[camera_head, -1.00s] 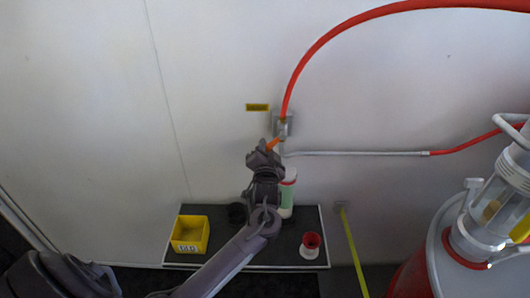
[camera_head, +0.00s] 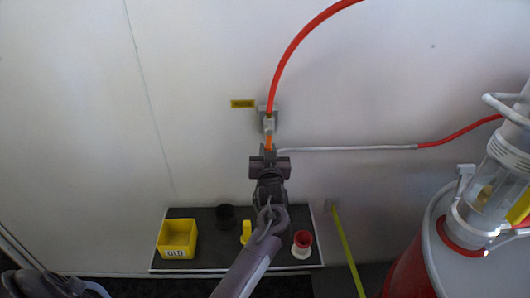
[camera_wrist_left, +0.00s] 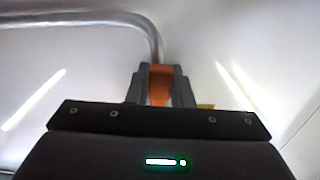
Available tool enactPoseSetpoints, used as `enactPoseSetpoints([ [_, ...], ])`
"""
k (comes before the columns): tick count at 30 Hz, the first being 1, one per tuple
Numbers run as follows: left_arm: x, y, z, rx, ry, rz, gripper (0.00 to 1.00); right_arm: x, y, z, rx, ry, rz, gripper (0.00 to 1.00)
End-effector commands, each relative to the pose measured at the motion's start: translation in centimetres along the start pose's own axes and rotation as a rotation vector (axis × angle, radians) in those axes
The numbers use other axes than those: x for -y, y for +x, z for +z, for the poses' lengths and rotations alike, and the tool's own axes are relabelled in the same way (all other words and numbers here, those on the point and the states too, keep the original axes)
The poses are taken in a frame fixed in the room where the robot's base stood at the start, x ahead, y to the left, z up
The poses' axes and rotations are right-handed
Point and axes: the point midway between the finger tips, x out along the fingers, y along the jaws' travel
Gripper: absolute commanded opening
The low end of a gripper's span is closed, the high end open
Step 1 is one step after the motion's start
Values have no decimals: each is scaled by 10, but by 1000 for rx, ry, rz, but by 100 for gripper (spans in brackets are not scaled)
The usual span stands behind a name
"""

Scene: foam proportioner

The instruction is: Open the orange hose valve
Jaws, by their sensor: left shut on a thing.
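The orange valve handle (camera_head: 268,143) hangs straight down below a grey fitting (camera_head: 268,124) on the white wall, in line with the red hose (camera_head: 283,62) above. My left gripper (camera_head: 268,153) has its fingertips at the handle's lower end. In the left wrist view the orange handle (camera_wrist_left: 160,84) sits between the two grey fingers of my left gripper (camera_wrist_left: 161,82), which are shut on it. The gripper hides part of the handle. My right gripper is in neither view.
A grey pipe (camera_head: 345,149) runs right from the fitting. Below, a dark shelf (camera_head: 212,257) holds a yellow bin (camera_head: 177,238), a black cup (camera_head: 225,216) and a red and white cup (camera_head: 302,244). A red tank (camera_head: 407,268) stands at right.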

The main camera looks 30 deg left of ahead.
Motion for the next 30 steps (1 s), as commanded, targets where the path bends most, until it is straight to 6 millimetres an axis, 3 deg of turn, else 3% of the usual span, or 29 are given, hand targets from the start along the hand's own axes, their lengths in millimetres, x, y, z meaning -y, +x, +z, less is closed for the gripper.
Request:
enactPoseSetpoints([
  [16,-2,-1,3,6,-26,1,0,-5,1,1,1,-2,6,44],
  [17,-2,0,3,6,-26,1,21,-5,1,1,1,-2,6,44],
  [21,-2,0,2,4,-26,1,39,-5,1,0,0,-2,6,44],
  [30,-2,-1,1,2,-27,0,42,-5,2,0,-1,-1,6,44],
])
